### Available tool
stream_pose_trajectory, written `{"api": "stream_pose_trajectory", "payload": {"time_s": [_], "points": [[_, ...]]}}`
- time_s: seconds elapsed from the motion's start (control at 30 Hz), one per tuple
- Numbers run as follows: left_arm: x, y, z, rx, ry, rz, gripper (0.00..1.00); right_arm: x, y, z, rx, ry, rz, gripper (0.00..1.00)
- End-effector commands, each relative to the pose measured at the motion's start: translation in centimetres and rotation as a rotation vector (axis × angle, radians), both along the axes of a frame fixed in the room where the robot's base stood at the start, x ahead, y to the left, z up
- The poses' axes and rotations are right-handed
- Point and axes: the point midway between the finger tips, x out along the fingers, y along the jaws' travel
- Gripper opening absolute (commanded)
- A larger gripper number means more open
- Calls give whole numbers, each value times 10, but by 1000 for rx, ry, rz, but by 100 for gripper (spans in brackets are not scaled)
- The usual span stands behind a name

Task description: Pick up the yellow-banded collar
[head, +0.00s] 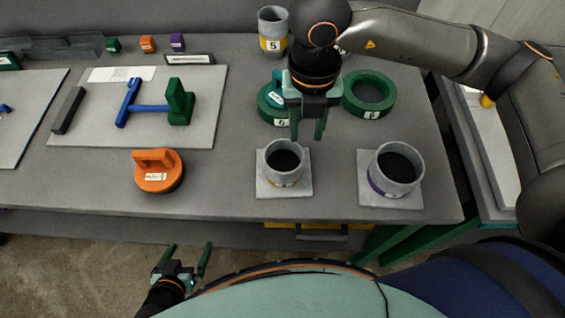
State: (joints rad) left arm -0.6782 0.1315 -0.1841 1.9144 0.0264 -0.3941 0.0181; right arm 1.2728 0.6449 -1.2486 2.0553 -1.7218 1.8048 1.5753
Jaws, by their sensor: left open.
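A grey collar (269,163) with a thin yellow band low on its side stands upright on a pale square plate (303,188) near the table's front edge. A taller grey cylinder (273,22) with a yellow band marked 5 stands at the back. My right gripper (307,136) points down just behind and above the front collar's right side, fingers apart with nothing visible between them. My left gripper (184,256) is open and empty, low in front of the table, away from both.
A purple-banded collar (398,187) stands on its own plate at right. Green rings, one here (388,95), lie behind. An orange handled disc (160,181) is at left, beyond it a board (200,125) with blue and green parts. Bare table separates disc and plates.

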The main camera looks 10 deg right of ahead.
Motion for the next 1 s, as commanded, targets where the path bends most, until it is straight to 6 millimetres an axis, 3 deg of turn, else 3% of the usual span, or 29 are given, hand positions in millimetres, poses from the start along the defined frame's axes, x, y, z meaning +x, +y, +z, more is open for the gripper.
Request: {"api": "stream_pose_trajectory", "payload": {"time_s": [0.1, 0.37, 0.63, 0.93, 1.0], "points": [[0, 0, 3, 0, 0, 0, 100, -1, -1, -20, -1, 4, 0, 39], [0, 0, 6, 0, 1, 0, 100, 0, 0, -41, 2, 3, 1, 39], [0, 0, 14, 0, 1, 0, 100, -1, 2, -80, 2, 4, 2, 39], [0, 0, 14, -1, 1, 1, 100, -1, 2, -88, 2, 2, 2, 39], [0, 0, 14, -1, 1, 1, 100, -1, 2, -88, 3, 1, 2, 33]]}}
